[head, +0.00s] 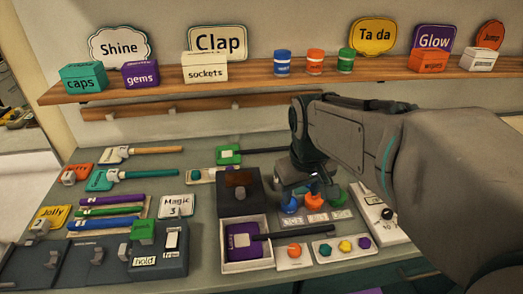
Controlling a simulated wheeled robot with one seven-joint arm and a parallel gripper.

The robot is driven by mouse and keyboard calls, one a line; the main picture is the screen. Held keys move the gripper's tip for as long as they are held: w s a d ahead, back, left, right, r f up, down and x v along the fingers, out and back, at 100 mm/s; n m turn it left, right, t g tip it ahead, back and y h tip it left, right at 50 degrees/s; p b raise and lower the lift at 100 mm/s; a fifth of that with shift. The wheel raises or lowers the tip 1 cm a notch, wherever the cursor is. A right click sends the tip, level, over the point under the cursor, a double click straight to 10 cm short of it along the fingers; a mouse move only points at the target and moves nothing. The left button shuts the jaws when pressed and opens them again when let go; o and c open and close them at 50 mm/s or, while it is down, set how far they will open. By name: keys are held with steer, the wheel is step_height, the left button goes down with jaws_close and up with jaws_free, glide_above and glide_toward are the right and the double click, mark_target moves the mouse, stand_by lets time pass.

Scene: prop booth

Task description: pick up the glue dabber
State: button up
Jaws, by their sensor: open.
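I cannot tell for sure which thing is the glue dabber, as no label says so. Candidates are a purple-headed tool (243,240) with a black handle, lying in a white box, and a green-headed tool (229,155) with a black handle, lying behind. A cream-headed tool (115,155) with a wooden handle and a teal-headed tool (102,179) lie at the back left. My gripper (297,192) is open and points down over the right-centre of the bench, close to small blue (290,206) and orange (315,202) pieces. My arm partly hides this area.
A dark box (238,190) stands just left of my gripper. Purple, green and blue rods (112,211) lie in a rack at left. A shelf (215,78) with boxes, pots and signs runs behind. Dark switch units (90,262) line the front left.

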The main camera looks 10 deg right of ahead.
steer(key=w+a+n+g+p, duration=0.15)
steer(key=w+n, duration=0.55)
steer(key=w, duration=1.3)
steer(key=shift+g, duration=0.35)
steer(key=f, duration=0.7)
steer(key=shift+s+d+f, duration=0.1)
steer(key=shift+d+f, duration=0.15)
steer(key=shift+f, duration=0.15)
steer(key=shift+d+f+p, duration=0.15)
steer(key=shift+f+p, duration=0.15)
steer(key=shift+f, duration=1.1)
steer(key=shift+d+f+p, duration=0.1)
steer(key=shift+f+p, duration=0.2)
steer(key=shift+f, duration=1.05)
steer(key=shift+c, duration=0.3)
jaws_close()
